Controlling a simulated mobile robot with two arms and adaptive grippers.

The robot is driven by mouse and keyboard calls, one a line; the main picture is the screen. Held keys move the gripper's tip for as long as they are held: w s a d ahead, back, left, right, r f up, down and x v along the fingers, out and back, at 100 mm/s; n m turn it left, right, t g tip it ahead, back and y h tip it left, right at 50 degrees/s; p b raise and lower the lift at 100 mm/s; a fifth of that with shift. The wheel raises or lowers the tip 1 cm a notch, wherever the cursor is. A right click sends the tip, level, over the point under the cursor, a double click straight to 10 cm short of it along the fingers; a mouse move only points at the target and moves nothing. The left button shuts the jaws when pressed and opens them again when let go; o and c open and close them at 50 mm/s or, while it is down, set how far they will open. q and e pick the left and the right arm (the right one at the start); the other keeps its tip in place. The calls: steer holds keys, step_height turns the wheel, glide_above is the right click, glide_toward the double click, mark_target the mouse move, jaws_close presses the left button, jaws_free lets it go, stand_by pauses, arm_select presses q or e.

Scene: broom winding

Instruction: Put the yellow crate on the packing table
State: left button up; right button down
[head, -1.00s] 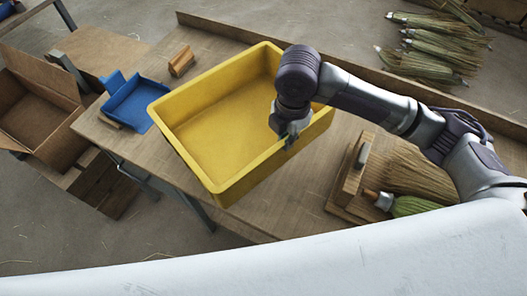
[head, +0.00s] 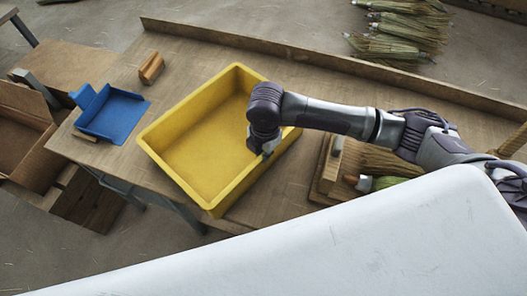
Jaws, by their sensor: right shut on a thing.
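The yellow crate (head: 195,150) is empty and upright, at the wooden packing table (head: 330,85). Its near corner reaches past the table's front edge; whether its base touches the tabletop I cannot tell. My right gripper (head: 264,152) is shut on the crate's right wall, with its fingers partly hidden by my wrist and the rim. My left gripper is not in the head view.
A blue dustpan (head: 113,114) and a wooden block (head: 151,68) lie left of the crate. A wooden holder (head: 328,170) and a broom head (head: 385,163) lie to its right. A cardboard box (head: 25,135) stands at the left. Straw bundles (head: 405,30) lie on the floor behind.

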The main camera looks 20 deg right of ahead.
steer(key=shift+w, duration=0.1)
steer(key=c, duration=1.6)
jaws_free()
steer(key=shift+f, duration=0.1)
steer(key=shift+c, duration=0.2)
steer(key=o, duration=0.4)
steer(key=shift+s, duration=0.2)
steer(key=shift+c, duration=0.2)
step_height(320, 180, up, 12)
steer(key=b, duration=0.2)
steer(key=shift+s, duration=0.15)
steer(key=shift+d, duration=0.1)
